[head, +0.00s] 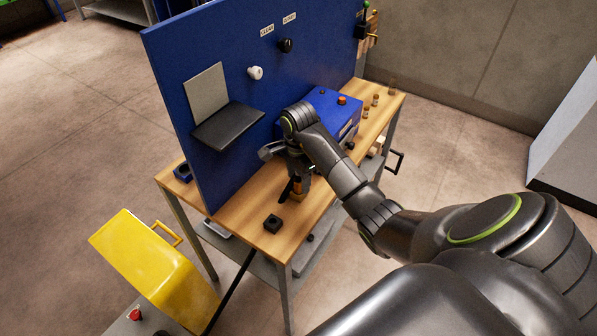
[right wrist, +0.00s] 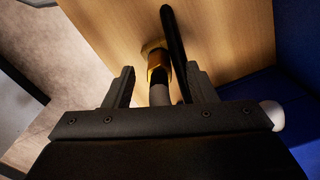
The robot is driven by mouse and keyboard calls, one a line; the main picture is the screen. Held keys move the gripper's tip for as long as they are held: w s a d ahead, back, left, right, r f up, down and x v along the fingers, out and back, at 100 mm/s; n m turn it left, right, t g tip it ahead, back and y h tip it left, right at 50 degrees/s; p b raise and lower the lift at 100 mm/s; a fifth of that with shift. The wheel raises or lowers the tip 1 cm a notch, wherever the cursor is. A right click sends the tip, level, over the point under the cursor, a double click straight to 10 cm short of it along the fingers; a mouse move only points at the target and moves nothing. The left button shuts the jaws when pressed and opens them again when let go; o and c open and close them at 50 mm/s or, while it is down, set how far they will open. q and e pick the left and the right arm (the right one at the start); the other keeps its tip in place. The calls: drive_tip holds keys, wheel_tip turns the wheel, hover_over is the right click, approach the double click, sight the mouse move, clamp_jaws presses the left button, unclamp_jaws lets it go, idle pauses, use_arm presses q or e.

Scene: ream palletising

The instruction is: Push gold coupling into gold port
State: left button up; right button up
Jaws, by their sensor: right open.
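A gold coupling with a dark lower part (right wrist: 158,70) shows in the right wrist view between the fingers of my right gripper (right wrist: 158,88). The gripper is open, with a gap on both sides of the coupling. A gold hexagonal fitting (right wrist: 152,47) lies at its far end by the wooden tabletop; whether this is the gold port I cannot tell. A black hose-like piece (right wrist: 175,40) runs close beside them. In the head view the right gripper (head: 294,178) is over the table, just above gold parts (head: 297,192). My left gripper is not in view.
A blue box (head: 333,110) with an orange button stands behind the gripper on the wooden table (head: 245,228). A tall blue panel (head: 190,100) with a black shelf (head: 228,126) rises at left. A black block (head: 272,223) sits near the front corner. A yellow case (head: 145,260) stands lower left.

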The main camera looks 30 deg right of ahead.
drive_tip(key=shift+f, duration=0.6)
clamp_jaws()
drive_tip(key=shift+r, duration=0.1)
drive_tip(key=shift+r+p, duration=1)
drive_tip(key=shift+r, duration=0.6)
